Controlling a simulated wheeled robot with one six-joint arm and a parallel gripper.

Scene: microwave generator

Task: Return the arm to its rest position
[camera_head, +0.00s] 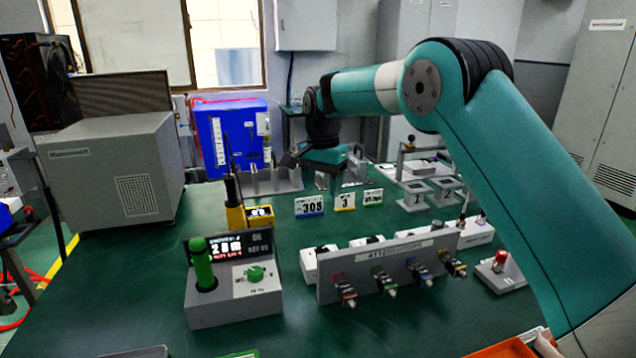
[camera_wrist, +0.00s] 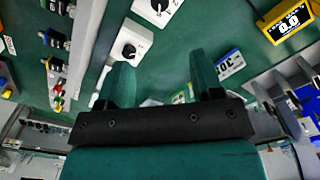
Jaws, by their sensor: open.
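My teal arm rises from the right edge in the head view and reaches left and back across the green table (camera_head: 120,270). My gripper (camera_head: 333,185) points down over the back middle of the table, behind the number cards. In the wrist view my gripper (camera_wrist: 160,85) shows two teal fingers spread apart with nothing between them. Green table surface shows beyond the fingers. The fingertips are apart from the things around them in the wrist view.
A grey control box (camera_head: 235,285) with a green handle stands front left. A panel with coloured connectors (camera_head: 395,270) stands in the middle. Number cards (camera_head: 309,206) and a yellow meter (camera_head: 259,214) are near my gripper. A red-button box (camera_head: 499,268) sits right.

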